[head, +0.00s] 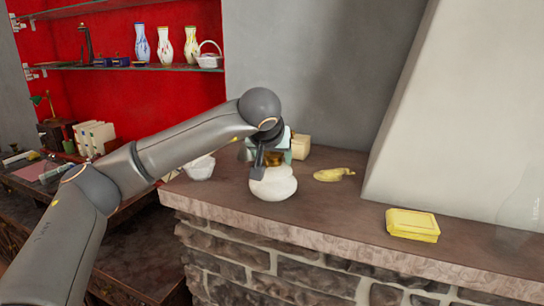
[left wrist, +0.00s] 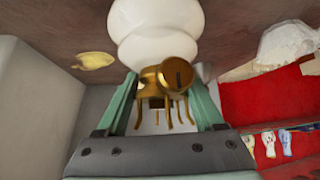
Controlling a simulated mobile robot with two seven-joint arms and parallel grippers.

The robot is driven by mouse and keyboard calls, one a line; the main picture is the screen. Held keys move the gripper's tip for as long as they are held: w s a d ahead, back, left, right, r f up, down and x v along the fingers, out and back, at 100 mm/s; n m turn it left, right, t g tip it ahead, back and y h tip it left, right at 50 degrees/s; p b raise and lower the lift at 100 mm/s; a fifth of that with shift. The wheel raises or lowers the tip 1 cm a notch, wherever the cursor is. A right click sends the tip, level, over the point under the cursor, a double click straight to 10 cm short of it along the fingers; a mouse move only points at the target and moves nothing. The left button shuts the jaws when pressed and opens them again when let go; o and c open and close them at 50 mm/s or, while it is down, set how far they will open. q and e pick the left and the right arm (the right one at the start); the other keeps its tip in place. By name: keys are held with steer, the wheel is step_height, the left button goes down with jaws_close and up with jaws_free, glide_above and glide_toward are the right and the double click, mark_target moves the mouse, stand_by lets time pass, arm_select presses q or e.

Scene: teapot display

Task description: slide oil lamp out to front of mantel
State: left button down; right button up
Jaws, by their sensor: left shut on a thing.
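The oil lamp has a round white body (head: 273,184) standing on the stone-edged mantel (head: 365,235), near its front edge. Its brass burner shows in the left wrist view (left wrist: 168,78) below the white body (left wrist: 157,32). My left gripper (head: 271,162) comes down over the lamp from above and is shut on its brass upper part. In the left wrist view its two greenish fingers stand on either side of the brass. The gripper hides much of the lamp's top in the head view. My right gripper is not in view.
A yellow leaf-like piece (head: 333,174) lies right of the lamp, and a yellow box (head: 412,224) sits farther right. A faint clear glass object (head: 521,208) stands at the right edge. A white bowl (head: 198,168) is left of the lamp; a cream block (head: 300,147) is behind.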

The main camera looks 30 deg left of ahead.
arm_select(q)
steer(key=shift+s+a+f, duration=0.1)
steer(key=shift+f, duration=0.35)
jaws_free()
steer(key=shift+s+r, duration=0.2)
steer(key=shift+r, duration=0.4)
steer(key=b+v, duration=0.2)
steer(key=v, duration=0.9)
steer(key=shift+s+d, duration=0.15)
steer(key=shift+d, duration=0.05)
